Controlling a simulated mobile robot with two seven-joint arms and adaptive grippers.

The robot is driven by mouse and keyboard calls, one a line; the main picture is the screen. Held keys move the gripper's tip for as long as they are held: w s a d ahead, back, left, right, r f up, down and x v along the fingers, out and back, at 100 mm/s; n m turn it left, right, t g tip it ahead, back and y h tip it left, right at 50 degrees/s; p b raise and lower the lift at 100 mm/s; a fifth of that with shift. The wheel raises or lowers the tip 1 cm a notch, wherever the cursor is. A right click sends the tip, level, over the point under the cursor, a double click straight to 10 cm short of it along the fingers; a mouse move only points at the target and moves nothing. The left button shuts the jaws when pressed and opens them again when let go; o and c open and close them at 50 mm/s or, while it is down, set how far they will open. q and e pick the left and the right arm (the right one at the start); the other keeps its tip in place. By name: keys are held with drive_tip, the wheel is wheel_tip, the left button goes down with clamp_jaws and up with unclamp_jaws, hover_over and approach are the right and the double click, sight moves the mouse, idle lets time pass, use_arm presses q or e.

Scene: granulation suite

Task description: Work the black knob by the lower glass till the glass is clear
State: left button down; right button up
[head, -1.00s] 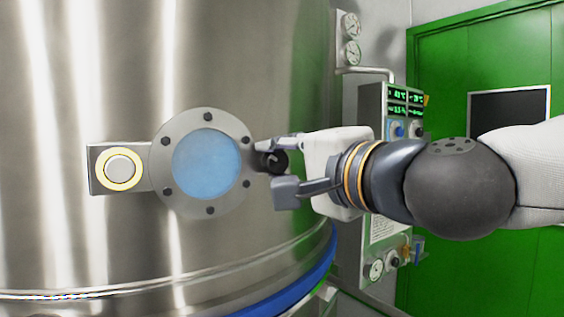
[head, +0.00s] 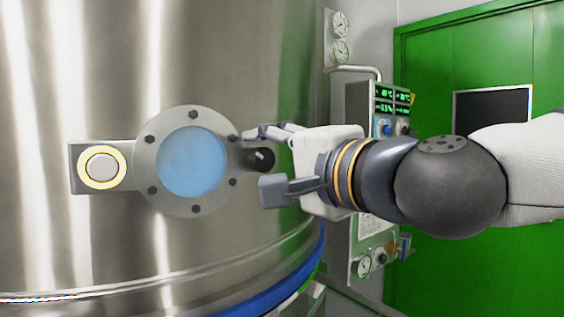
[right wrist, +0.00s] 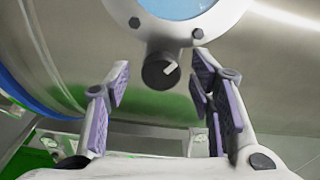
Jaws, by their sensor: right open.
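The lower glass (head: 192,162) is a round, pale blue pane in a bolted steel flange on the vessel wall. Its lower edge also shows at the top of the right wrist view (right wrist: 178,8). The black knob (head: 262,160) sits just right of the flange. In the right wrist view the knob (right wrist: 160,71) is round with a white pointer mark tilted to the upper right. My right gripper (head: 262,163) is open, with one finger above and one below the knob in the head view. In the wrist view the knob lies between and beyond the fingertips, touching neither. My left gripper is not in view.
A round white button with a lit yellow ring (head: 101,167) sits left of the glass. A control panel (head: 392,105) with green readouts and gauges stands behind my right arm. A blue band (head: 285,280) circles the vessel below. A green door (head: 430,90) is at the right.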

drive_tip(key=v, duration=1.1)
drive_tip(key=shift+s, duration=0.2)
drive_tip(key=shift+d, duration=0.1)
